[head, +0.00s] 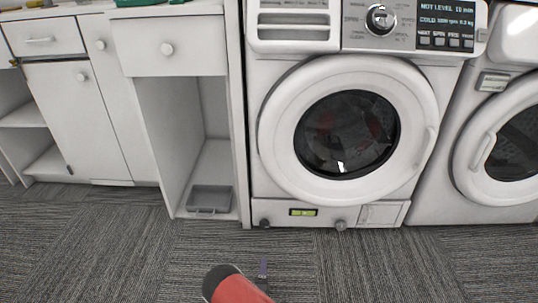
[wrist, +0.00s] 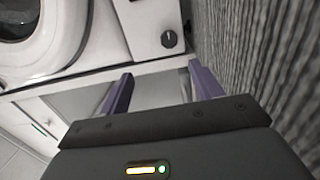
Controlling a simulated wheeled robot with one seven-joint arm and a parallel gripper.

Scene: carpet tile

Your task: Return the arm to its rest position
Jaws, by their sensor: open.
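My gripper (wrist: 160,75) shows in the wrist view with its two purple fingers spread apart and nothing between them. Beyond the fingers are the white cabinet and the lower part of a washing machine, seen tilted. In the head view a red and black part of my arm is at the bottom centre, low over the carpet. The rest of the gripper is hidden or out of frame there.
A white washing machine (head: 275,215) with its round door closed stands ahead. Another machine (head: 440,200) is at the right. White cabinets (head: 65,115) stand at the left, with an open bay holding a grey tray (head: 210,199). The carpet (head: 110,250) in front is clear.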

